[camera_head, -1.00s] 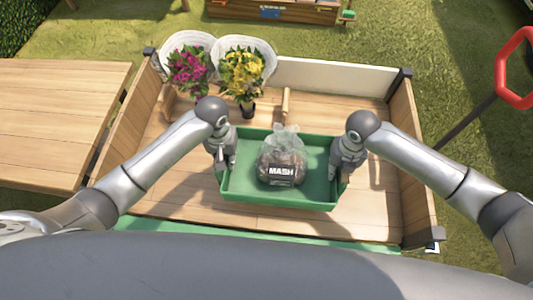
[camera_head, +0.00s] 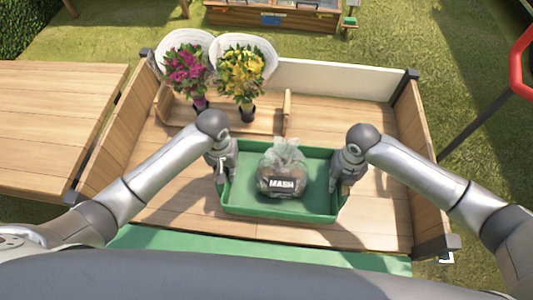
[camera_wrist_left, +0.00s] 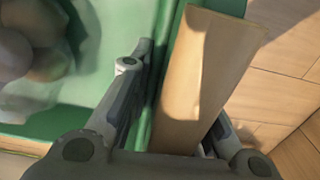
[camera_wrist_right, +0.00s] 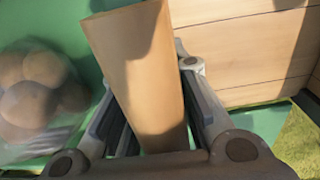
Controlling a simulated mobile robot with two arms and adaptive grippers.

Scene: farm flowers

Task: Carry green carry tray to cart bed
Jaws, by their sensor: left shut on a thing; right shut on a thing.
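The green carry tray (camera_head: 284,214) is over the wooden cart bed (camera_head: 375,222), in its near middle part. I cannot tell whether it touches the boards. A clear bag labelled MASH (camera_head: 283,170) sits in the tray. My left gripper (camera_head: 221,174) is shut on the tray's left wooden handle, which fills the middle of the left wrist view (camera_wrist_left: 195,85). My right gripper (camera_head: 346,178) is shut on the right wooden handle, seen in the right wrist view (camera_wrist_right: 142,75). The tray looks roughly level.
Two wrapped bouquets, pink (camera_head: 187,68) and yellow (camera_head: 241,75), stand in a wooden rack (camera_head: 286,112) at the bed's back left. A wooden table (camera_head: 55,120) adjoins on the left. Side boards (camera_head: 418,150) edge the cart. A red handle (camera_head: 521,65) is at the right. Bare bed lies right of the tray.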

